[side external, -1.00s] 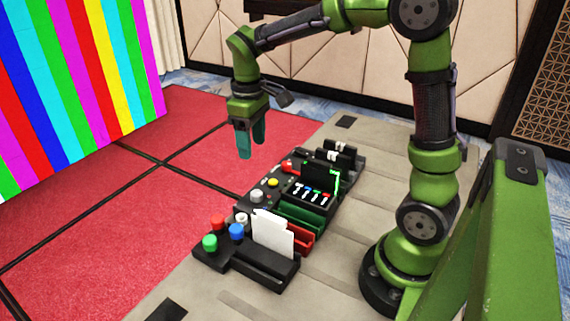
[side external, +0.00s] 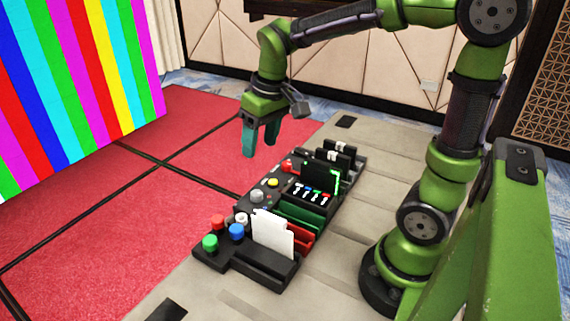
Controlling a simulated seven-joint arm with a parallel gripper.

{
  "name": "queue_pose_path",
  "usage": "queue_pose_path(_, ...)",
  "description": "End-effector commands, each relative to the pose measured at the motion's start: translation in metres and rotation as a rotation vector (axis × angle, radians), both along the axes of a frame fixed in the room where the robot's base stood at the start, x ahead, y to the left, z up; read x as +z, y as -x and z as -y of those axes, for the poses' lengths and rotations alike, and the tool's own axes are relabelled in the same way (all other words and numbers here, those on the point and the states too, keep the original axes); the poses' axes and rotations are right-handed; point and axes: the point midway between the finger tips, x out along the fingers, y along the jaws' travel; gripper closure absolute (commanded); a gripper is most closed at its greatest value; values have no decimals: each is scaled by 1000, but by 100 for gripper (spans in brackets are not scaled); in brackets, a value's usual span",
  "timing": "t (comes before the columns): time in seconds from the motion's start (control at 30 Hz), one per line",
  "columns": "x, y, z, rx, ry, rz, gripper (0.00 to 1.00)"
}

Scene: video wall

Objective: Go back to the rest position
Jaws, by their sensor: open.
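My gripper (side external: 260,143) hangs with its fingers pointing down, left of and above the far part of the black control console. The two teal fingers are apart and nothing is between them. The console (side external: 247,264) lies on the beige platform, with coloured knobs along its left side and card slots along its right. My gripper is clear of the console and of the red floor.
White cards (side external: 272,236) stand upright in the near slots. A green-lit black panel (side external: 318,177) stands toward the far end. A video wall (side external: 75,75) with coloured stripes is at the left. The red floor (side external: 110,215) is clear.

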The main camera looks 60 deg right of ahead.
Motion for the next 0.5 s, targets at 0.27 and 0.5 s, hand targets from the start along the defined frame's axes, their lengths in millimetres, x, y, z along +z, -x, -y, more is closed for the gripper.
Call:
queue_pose_path(0.27,14,70,-26,-196,-142,268,41)
queue_pose_path(0.5,21,101,-37,-213,-210,390,41)
